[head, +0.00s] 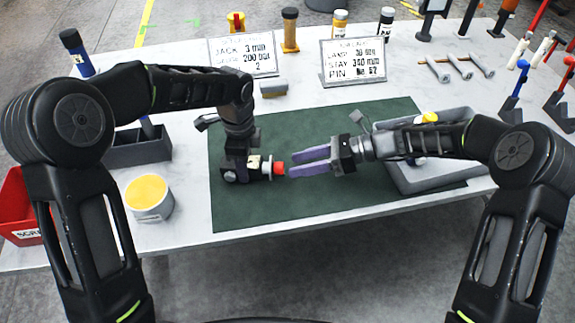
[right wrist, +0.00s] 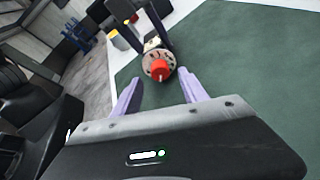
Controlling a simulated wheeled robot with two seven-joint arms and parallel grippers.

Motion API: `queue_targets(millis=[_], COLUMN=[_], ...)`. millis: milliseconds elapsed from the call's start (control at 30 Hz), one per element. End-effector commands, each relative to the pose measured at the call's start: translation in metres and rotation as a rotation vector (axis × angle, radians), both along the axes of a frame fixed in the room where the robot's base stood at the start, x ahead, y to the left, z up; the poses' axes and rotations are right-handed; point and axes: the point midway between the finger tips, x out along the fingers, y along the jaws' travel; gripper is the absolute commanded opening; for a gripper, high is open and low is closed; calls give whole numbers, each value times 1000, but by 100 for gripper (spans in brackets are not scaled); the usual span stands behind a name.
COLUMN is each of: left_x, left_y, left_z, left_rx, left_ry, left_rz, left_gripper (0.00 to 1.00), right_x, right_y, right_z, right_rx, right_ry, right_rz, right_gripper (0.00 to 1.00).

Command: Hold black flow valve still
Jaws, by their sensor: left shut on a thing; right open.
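The flow valve (head: 266,168) is over the green mat, with a pale block-like body, a round steel face and a red knob (head: 279,169) pointing right. Dark parts show at its left end. My left gripper (head: 246,165) is shut on the valve's body from above and hides part of it. My right gripper (head: 292,162) is open and empty, its purple fingers pointing left at the red knob, a little apart from it. In the right wrist view the valve's face (right wrist: 150,62) and knob lie just beyond and between the open fingertips (right wrist: 160,80).
The green mat (head: 300,200) lies on the pale table. A grey tray (head: 440,178) stands at its right under my right forearm. A dark bin (head: 140,150), a yellow-topped tin (head: 148,195) and a red bin (head: 18,205) are at left. Two sign cards (head: 245,55) stand behind.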

Motion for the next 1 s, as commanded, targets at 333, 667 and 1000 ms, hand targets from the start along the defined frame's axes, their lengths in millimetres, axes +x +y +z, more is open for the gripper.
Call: queue_targets(millis=[333,667,1000], left_x=[1,1,1], left_y=[0,0,0], left_z=[1,1,1], left_rx=[0,0,0], left_ry=[-2,-2,-2], left_rz=[0,0,0], left_gripper=[0,0,0], right_x=[-3,-3,-3], right_y=[35,36,36], right_z=[-14,-14,-14], right_rx=[0,1,1], right_ry=[1,0,0], right_rz=[0,-1,-1], right_gripper=[51,45,17])
